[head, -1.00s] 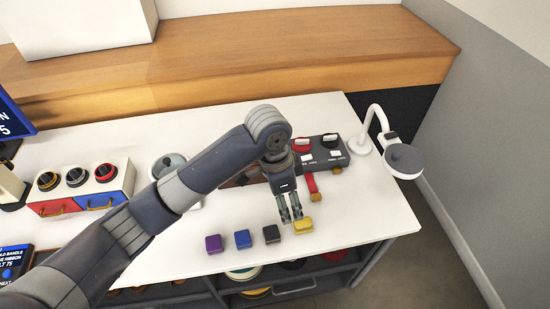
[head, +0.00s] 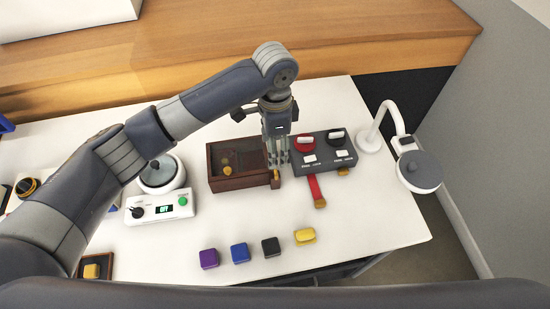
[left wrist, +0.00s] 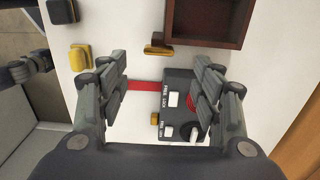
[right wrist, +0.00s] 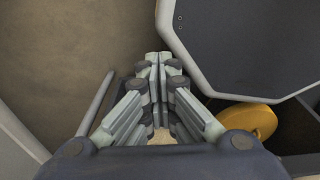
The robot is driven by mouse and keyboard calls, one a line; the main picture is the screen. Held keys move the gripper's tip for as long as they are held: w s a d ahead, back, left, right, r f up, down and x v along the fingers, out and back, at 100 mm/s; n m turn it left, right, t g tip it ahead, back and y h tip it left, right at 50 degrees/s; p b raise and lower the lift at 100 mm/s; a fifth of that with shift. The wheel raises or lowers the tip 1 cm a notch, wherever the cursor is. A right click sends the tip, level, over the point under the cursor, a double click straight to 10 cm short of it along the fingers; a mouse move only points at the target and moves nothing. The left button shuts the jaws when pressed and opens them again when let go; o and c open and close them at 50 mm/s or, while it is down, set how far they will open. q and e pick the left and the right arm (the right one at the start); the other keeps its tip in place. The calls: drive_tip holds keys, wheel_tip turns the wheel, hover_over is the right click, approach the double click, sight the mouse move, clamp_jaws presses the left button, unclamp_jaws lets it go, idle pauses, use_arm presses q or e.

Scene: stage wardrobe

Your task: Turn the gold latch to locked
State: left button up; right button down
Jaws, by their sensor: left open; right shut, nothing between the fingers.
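A gold latch-like piece (head: 276,180) sits at the front right corner of a dark wooden box (head: 240,183). In the left wrist view the gold latch (left wrist: 157,50) lies along the box edge, between and just beyond the fingertips. Whether it touches a finger I cannot tell. My left gripper (head: 278,166) is open and points down between the box and a dark switch panel (head: 325,150); its fingers hide part of the box's right side. Its open fingers fill both sides of the left wrist view (left wrist: 163,70). My right gripper (right wrist: 158,60) is shut and empty over the floor.
The panel has a red knob (head: 304,142), a black knob (head: 335,138) and a red strap (head: 315,187). Purple, blue, black and yellow blocks (head: 305,236) stand in front. A white lamp (head: 415,171) stands right. A white device (head: 158,207) stands left.

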sight(275, 171)
use_arm(q)
drive_tip(key=f, duration=0.5)
drive_tip(key=shift+s+p, duration=0.25)
drive_tip(key=shift+p, duration=0.05)
wheel_tip(275, 171, down, 3)
drive_tip(key=shift+w+f, duration=0.15)
drive_tip(key=shift+f, duration=0.1)
drive_tip(key=c, duration=0.8)
drive_tip(key=shift+c, duration=1.3)
use_arm(e)
drive_tip(key=shift+s+d+r, duration=0.15)
drive_tip(key=shift+s+r, duration=0.1)
drive_tip(key=shift+s, duration=0.35)
drive_tip(key=shift+s+d+r, duration=0.1)
drive_tip(key=shift+s+r, duration=0.1)
drive_tip(key=shift+s, duration=0.35)
